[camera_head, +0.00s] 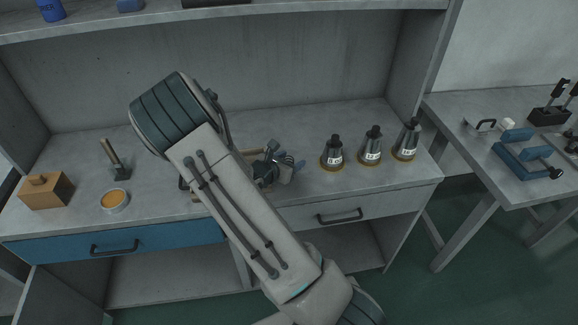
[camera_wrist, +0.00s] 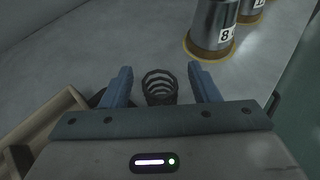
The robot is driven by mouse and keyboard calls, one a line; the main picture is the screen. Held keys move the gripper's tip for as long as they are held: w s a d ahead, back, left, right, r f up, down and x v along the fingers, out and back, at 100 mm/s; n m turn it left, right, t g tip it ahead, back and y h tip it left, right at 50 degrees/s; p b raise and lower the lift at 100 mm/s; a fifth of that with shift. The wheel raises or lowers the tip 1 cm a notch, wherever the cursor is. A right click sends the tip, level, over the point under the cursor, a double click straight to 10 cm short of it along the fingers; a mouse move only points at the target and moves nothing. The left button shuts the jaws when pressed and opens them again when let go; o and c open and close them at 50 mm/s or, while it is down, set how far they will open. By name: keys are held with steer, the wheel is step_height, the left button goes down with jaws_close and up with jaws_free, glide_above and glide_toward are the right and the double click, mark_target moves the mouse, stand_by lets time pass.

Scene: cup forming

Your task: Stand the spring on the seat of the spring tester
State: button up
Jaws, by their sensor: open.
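A dark coil spring (camera_wrist: 160,87) stands between the two blue fingers of my gripper (camera_wrist: 161,88) in the wrist view. The fingers are open, with a gap showing on each side of the spring; its lower end is hidden by the gripper body. In the head view my gripper (camera_head: 285,166) is low over the middle of the bench, and I cannot make out the spring there. I cannot pick out the spring tester or its seat in either view; my arm covers part of the bench. A dark rounded thing (camera_wrist: 95,98) shows partly behind the left finger.
Three labelled metal weights (camera_head: 371,147) stand right of my gripper; the one marked 8 (camera_wrist: 211,28) is nearest. A wooden tray (camera_wrist: 62,112) lies left of the fingers. A wooden block (camera_head: 45,191), an orange-filled tin (camera_head: 114,200) and a hammer-like tool (camera_head: 115,164) are at left.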

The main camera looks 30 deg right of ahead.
steer(key=shift+w+d+f, duration=0.2)
steer(key=shift+w+d, duration=0.05)
steer(key=shift+d, duration=0.3)
steer(key=c, duration=1.1)
steer(key=shift+r, duration=0.1)
